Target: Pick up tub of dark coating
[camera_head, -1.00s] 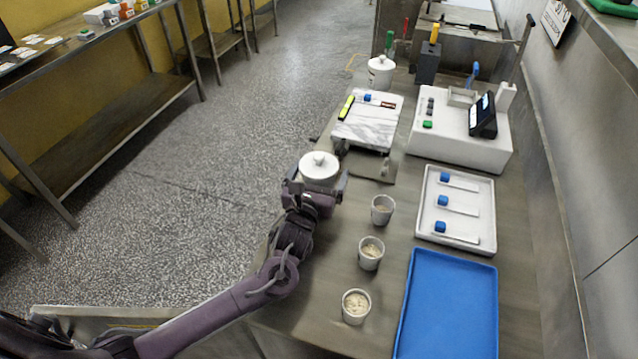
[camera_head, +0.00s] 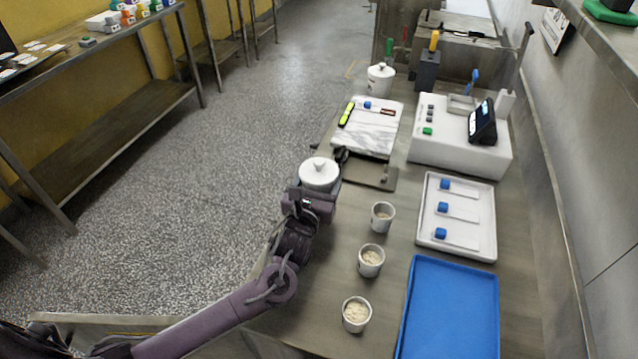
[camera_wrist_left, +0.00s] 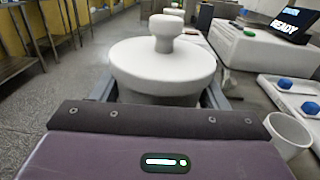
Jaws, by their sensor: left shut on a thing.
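A white lidded tub with a round knob (camera_head: 319,174) stands at the left edge of the counter, and it fills the middle of the left wrist view (camera_wrist_left: 163,67). My left gripper (camera_head: 317,188) is shut on this tub, with its fingers on both sides of the body below the lid. Whether the tub is clear of the counter I cannot tell. A second white lidded tub (camera_head: 380,79) stands farther back beside a dark block. The coating is hidden under the lids. My right gripper is not in view.
Several cups with pale contents (camera_head: 370,261) stand right of my left arm. A blue tray (camera_head: 450,310), a white tray with blue-ended tools (camera_head: 426,212), a marble slab (camera_head: 367,135) and a white machine with a screen (camera_head: 455,140) occupy the counter.

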